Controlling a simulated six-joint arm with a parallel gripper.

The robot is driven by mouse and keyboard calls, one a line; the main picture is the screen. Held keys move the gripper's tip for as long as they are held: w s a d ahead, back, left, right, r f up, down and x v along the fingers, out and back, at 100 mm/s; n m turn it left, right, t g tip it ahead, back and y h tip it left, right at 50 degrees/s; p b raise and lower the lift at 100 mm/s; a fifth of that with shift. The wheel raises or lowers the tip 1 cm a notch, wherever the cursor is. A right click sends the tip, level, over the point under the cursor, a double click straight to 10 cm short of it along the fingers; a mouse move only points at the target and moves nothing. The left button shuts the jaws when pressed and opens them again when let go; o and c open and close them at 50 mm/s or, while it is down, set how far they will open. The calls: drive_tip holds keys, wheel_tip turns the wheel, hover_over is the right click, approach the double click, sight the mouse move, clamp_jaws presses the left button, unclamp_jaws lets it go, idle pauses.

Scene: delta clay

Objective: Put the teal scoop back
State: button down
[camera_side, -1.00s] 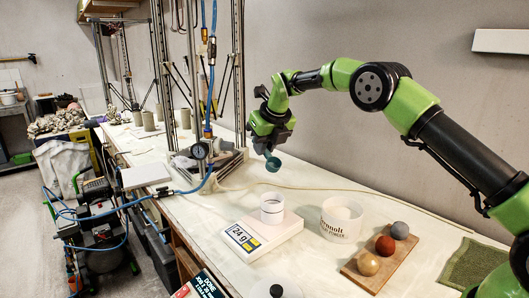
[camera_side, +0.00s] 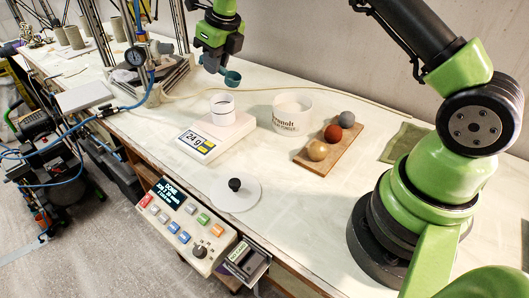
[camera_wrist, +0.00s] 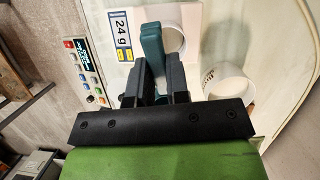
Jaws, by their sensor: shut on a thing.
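The teal scoop (camera_side: 232,77) hangs from my gripper (camera_side: 212,66) in the side view, its bowl just behind and above the white cup (camera_side: 222,105) on the scale. In the wrist view, my gripper (camera_wrist: 151,88) is shut on the scoop's teal handle (camera_wrist: 152,46), which stands between the two dark fingers. The scoop's bowl is hidden there. I cannot tell whether the bowl holds anything.
The scale (camera_side: 203,143) reads 24 g. A lettered white tub (camera_side: 291,115) and a wooden board (camera_side: 318,158) with three balls stand to its right. A round lid (camera_side: 236,196) lies in front. A button panel (camera_side: 184,225) is at the table edge.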

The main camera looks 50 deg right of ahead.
drive_tip(key=s+a+f+n+g, duration=0.1)
drive_tip(key=s+f+n+g, duration=0.1)
drive_tip(key=s+f+n, duration=0.35)
drive_tip(key=s+a+f+n+g, duration=0.2)
drive_tip(key=s, duration=0.7)
hover_over(262, 162)
drive_tip(key=shift+h, duration=0.3)
wheel_tip(262, 162, down, 5)
drive_tip(key=shift+s+a+r, duration=0.1)
drive_tip(key=shift+f, duration=2.35)
drive_tip(key=shift+f, duration=0.1)
drive_tip(key=c, duration=1.1)
unclamp_jaws()
